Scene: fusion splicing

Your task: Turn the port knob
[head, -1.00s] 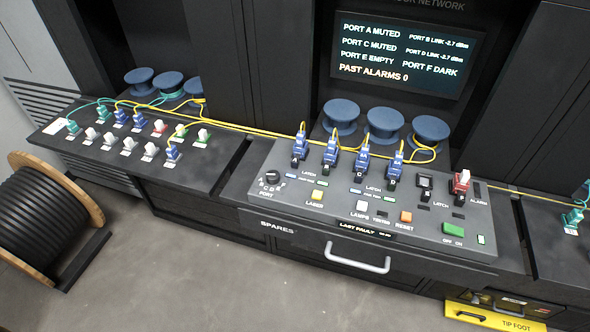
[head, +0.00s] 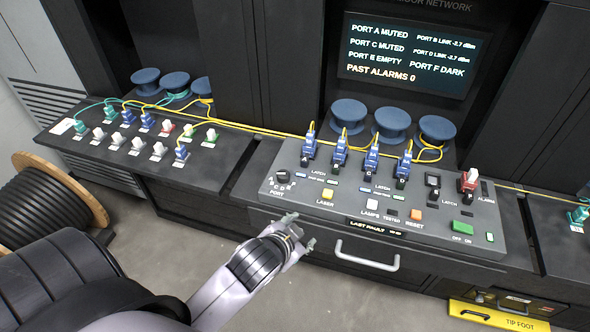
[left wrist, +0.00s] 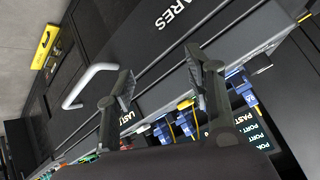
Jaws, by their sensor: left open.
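The port knob (head: 283,177) is a small black dial at the left end of the grey sloped console (head: 330,207), with letters around it and the word PORT below. My left gripper (head: 299,229) is in front of the console's front edge, below and right of the knob, apart from it. It is open and empty. In the left wrist view its two fingers (left wrist: 160,85) stand spread in front of the drawer front and console edge. My right gripper is not in view.
The drawer handle (head: 367,255) juts out just right of my left gripper. Blue connectors (head: 340,150) with yellow cables stand behind the knob's row. A yellow square button (head: 328,194) sits right of the knob. A cable reel (head: 50,205) stands at the left.

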